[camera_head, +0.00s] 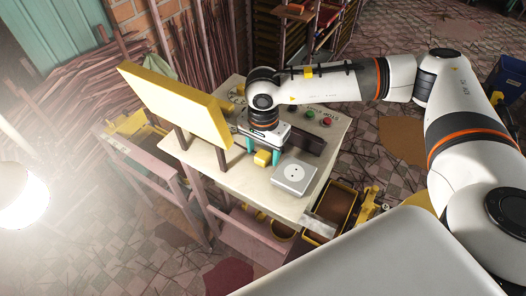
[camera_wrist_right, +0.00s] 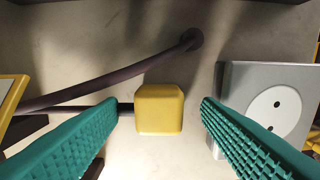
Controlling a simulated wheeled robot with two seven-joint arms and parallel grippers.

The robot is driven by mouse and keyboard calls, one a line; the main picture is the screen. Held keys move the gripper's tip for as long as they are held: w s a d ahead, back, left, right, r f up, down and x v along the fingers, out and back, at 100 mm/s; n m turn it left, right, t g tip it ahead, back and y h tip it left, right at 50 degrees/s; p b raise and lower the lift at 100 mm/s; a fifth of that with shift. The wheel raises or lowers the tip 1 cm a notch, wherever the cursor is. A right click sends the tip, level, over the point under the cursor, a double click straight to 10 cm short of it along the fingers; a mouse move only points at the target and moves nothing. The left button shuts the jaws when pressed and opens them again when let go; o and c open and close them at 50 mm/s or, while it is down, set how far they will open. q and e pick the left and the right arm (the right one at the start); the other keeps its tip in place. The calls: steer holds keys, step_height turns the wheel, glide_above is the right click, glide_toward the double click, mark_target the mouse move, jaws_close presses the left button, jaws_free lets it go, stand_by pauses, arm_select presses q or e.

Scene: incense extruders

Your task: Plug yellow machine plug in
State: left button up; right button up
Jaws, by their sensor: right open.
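The yellow plug (camera_wrist_right: 159,109) lies on the pale tabletop, with a dark cable leaving its left side in the right wrist view. It also shows in the head view (camera_head: 262,158). My right gripper (camera_wrist_right: 160,112) is open, with its green fingers on either side of the plug and a gap to each side. In the head view my right gripper (camera_head: 262,146) points down over the table. My left gripper is not in view.
A large yellow panel (camera_head: 178,103) stands at the table's left side. A dark block (camera_head: 306,141) and red and green buttons (camera_head: 326,122) lie behind the socket box. The pale tabletop (camera_head: 222,164) has bare room. Yellow bins (camera_head: 332,207) stand below the table.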

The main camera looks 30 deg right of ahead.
mark_target(263, 154)
steer(key=shift+f, duration=0.2)
steer(key=c, duration=1.1)
steer(key=shift+r+b, duration=2.7)
steer(key=shift+r, duration=6.35)
steer(key=shift+f, duration=0.1)
